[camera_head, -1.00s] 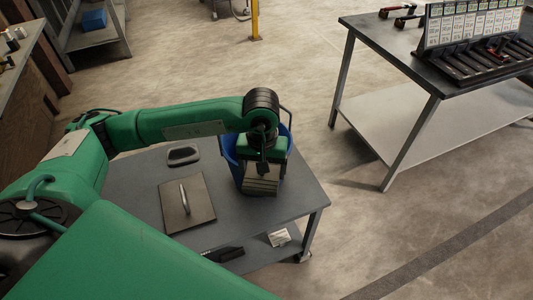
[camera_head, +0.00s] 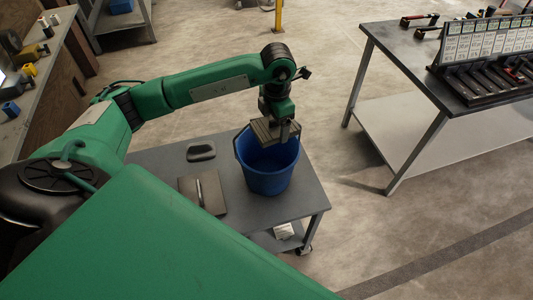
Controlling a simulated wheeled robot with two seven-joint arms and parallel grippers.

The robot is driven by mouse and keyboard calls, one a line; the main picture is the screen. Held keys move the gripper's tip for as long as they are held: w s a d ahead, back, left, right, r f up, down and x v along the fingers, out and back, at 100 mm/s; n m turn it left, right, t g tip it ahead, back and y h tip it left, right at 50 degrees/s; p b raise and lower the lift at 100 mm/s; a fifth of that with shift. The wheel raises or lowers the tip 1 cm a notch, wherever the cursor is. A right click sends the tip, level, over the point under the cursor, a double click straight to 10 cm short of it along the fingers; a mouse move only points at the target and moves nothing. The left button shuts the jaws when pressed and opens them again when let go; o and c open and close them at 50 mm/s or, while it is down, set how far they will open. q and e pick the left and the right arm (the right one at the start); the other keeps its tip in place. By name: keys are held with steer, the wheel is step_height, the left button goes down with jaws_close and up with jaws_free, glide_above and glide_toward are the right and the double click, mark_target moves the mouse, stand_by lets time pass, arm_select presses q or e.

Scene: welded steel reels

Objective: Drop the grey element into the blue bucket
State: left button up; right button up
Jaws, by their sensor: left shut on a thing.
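The blue bucket (camera_head: 267,179) stands upright on the grey cart top. My left gripper (camera_head: 286,124) points down over the bucket and is shut on the grey element (camera_head: 263,133), a flat, ribbed piece. The element is at the bucket's mouth, over its back part in the picture, and covers part of the far rim. I cannot tell whether it touches the rim. The bucket's floor is mostly hidden. My right gripper is not in view.
The grey cart (camera_head: 240,218) also bears a flat square plate with a handle (camera_head: 190,188) and a dark oval-ended piece (camera_head: 201,151), both left of the bucket. A workbench (camera_head: 410,60) with a rack stands at the right, across open floor.

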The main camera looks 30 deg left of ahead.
arm_select(q)
steer(key=a+r+n+p, duration=0.1)
steer(key=n, duration=0.2)
steer(key=w+a+r+n+p, duration=0.1)
steer(key=r+n, duration=0.1)
steer(key=n, duration=0.1)
steer(key=w+a+r+n+p, duration=0.1)
steer(key=n, duration=0.2)
steer(key=shift+r+p, duration=0.3)
steer(key=shift+p, duration=0.1)
steer(key=w+a+r+n+p, duration=0.2)
steer(key=a+r+n+p, duration=0.25)
steer(key=n, duration=0.85)
steer(key=shift+w+d+f+b, duration=0.1)
steer(key=shift+f+b, duration=0.65)
steer(key=shift+f, duration=0.7)
steer(key=shift+w+d+f+b, duration=0.1)
steer(key=shift+f+b, duration=0.6)
steer(key=shift+f, duration=0.75)
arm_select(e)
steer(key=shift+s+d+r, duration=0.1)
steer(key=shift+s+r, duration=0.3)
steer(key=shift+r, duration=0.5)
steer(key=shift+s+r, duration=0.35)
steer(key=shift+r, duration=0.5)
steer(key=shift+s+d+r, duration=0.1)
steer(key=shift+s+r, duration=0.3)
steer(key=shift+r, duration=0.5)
arm_select(q)
steer(key=o, duration=0.9)
